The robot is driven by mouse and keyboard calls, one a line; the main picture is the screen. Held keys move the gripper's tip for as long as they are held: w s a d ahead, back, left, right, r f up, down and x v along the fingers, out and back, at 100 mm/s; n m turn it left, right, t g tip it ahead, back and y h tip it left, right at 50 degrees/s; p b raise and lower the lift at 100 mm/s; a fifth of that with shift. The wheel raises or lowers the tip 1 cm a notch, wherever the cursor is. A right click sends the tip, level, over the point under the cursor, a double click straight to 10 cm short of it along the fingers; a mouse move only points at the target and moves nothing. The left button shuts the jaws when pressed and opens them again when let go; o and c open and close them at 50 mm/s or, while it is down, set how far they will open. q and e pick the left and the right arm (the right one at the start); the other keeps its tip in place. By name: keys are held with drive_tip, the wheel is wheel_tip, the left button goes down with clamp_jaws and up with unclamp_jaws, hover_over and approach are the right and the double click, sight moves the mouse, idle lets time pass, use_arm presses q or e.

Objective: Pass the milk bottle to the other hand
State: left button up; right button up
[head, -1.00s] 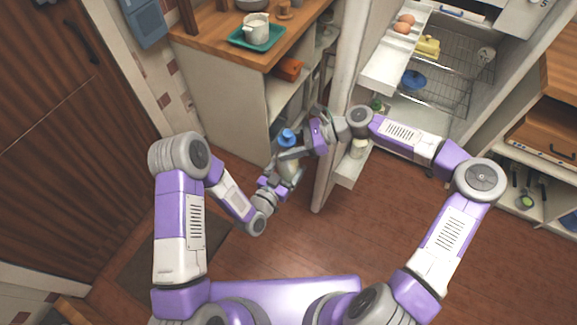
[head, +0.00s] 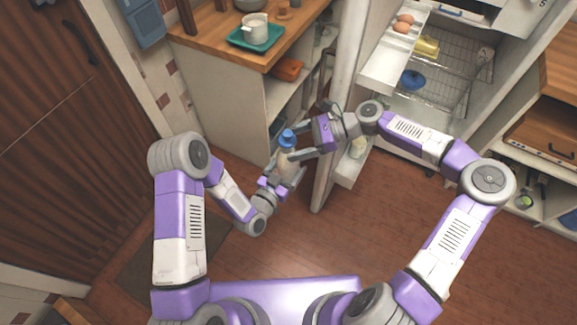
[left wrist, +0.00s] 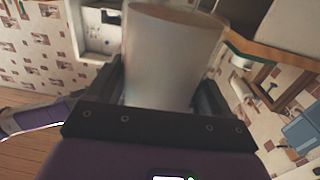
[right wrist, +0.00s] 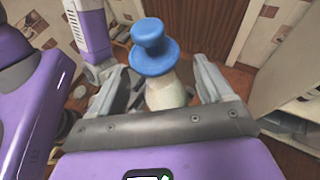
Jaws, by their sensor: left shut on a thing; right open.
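The milk bottle (head: 287,164), pale with a blue cap (head: 287,138), is held roughly upright in mid-air between my arms. My left gripper (head: 283,178) is shut on its lower body; in the left wrist view the bottle (left wrist: 172,55) fills the space between the fingers. My right gripper (head: 298,145) is open at the bottle's right side, near its upper part. In the right wrist view the blue cap (right wrist: 154,50) and upper bottle show between the spread fingers (right wrist: 163,85), with gaps on both sides.
An open fridge door (head: 331,150) stands close behind my right gripper, with the open fridge (head: 440,65) to its right. A wooden counter (head: 205,50) with a teal tray (head: 237,40) and a white pot (head: 256,24) is at the back left. The floor below is clear.

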drive_tip(key=v, duration=0.9)
drive_tip(key=s+a+f+n+g+h, duration=0.15)
drive_tip(key=s+a+f+n, duration=0.25)
drive_tip(key=s+f+n, duration=0.55)
drive_tip(key=s+a+f+n+g+h, duration=0.1)
drive_tip(key=s+a+f+n+h, duration=0.35)
drive_tip(key=f, duration=0.95)
drive_tip(key=s+d+f+t+h, duration=0.3)
drive_tip(key=s+d+f+t, duration=0.1)
drive_tip(key=s+f, duration=0.4)
drive_tip(key=shift+d+n, duration=0.4)
drive_tip(key=shift+d, duration=0.1)
drive_tip(key=shift+s, duration=0.1)
